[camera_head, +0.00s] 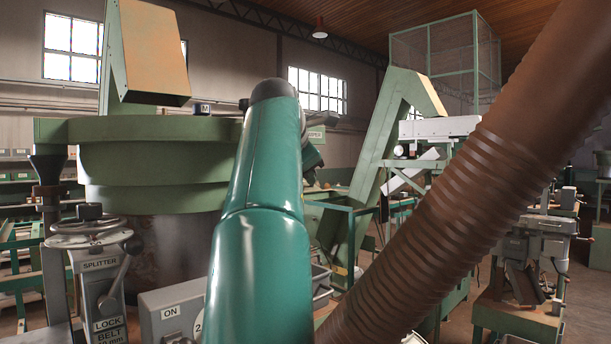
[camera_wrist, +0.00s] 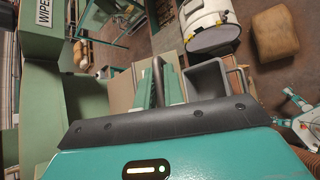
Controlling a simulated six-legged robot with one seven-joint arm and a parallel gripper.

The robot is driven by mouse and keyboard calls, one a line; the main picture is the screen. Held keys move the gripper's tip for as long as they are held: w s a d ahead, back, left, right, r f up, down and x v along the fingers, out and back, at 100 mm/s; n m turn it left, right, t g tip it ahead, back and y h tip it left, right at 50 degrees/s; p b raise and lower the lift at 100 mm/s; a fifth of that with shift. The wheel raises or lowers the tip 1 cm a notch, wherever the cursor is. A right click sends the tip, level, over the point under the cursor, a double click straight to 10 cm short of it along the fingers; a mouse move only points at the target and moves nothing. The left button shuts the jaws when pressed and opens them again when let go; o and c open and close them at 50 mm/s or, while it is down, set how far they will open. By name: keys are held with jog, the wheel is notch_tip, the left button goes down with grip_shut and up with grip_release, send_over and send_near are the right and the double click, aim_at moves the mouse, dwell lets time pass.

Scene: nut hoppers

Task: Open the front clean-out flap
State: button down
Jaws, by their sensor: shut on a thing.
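In the wrist view my gripper (camera_wrist: 158,88) extends past the dark edge of my teal wrist. Its narrow green fingers stand close on both sides of a dark curved bar handle (camera_wrist: 157,68), and it is shut on this handle. A pale tan panel (camera_wrist: 121,90) shows just left of the fingers; I cannot tell whether it is the clean-out flap or how far open the flap is. In the head view my teal arm covers the gripper and the handle.
An open grey tray (camera_wrist: 207,84) lies close right of the fingers. A green box marked WIPER (camera_wrist: 42,28) is at upper left. In the head view a large green round hopper (camera_head: 150,160) stands left, with a SPLITTER handwheel post (camera_head: 98,275) before it. A brown ribbed hose (camera_head: 470,190) crosses the right.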

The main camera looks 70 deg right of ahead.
jog(key=shift+r, duration=0.2)
jog(key=c, duration=1.5)
grip_release()
jog(key=shift+d+f, duration=0.15)
jog(key=shift+d, duration=0.05)
jog(key=shift+a, duration=0.25)
jog(key=v, duration=1.3)
jog(key=shift+a+r, duration=0.2)
jog(key=shift+r, duration=0.1)
jog(key=shift+c, duration=0.5)
